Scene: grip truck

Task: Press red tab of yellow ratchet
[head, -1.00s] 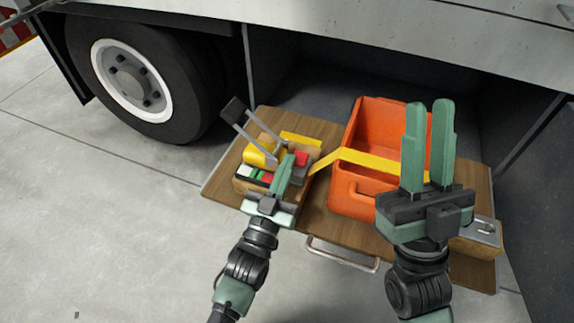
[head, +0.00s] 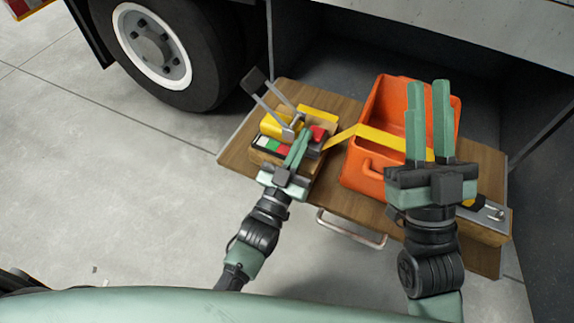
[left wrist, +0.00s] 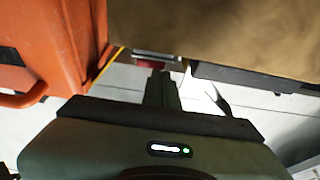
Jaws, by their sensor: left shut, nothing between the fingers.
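The yellow ratchet (head: 281,127) sits on a wooden block on the board at left centre in the head view, its dark-ended lever raised to the upper left. The red tab (head: 318,133) is at its right side. My left gripper (head: 303,134) is shut and empty, its tips beside the red tab; I cannot tell whether they touch. In the left wrist view the fingers (left wrist: 161,85) point at a small red part (left wrist: 150,63), partly hidden by them. My right gripper (head: 429,88) is raised in front of the orange bin, fingers slightly apart, with nothing visible between them.
A yellow strap (head: 385,138) runs from the ratchet across the orange bin (head: 365,180) toward a metal fitting (head: 484,209) at the right. The wooden board (head: 240,145) has a metal handle (head: 350,230) at its front. A truck wheel (head: 152,45) stands at the upper left.

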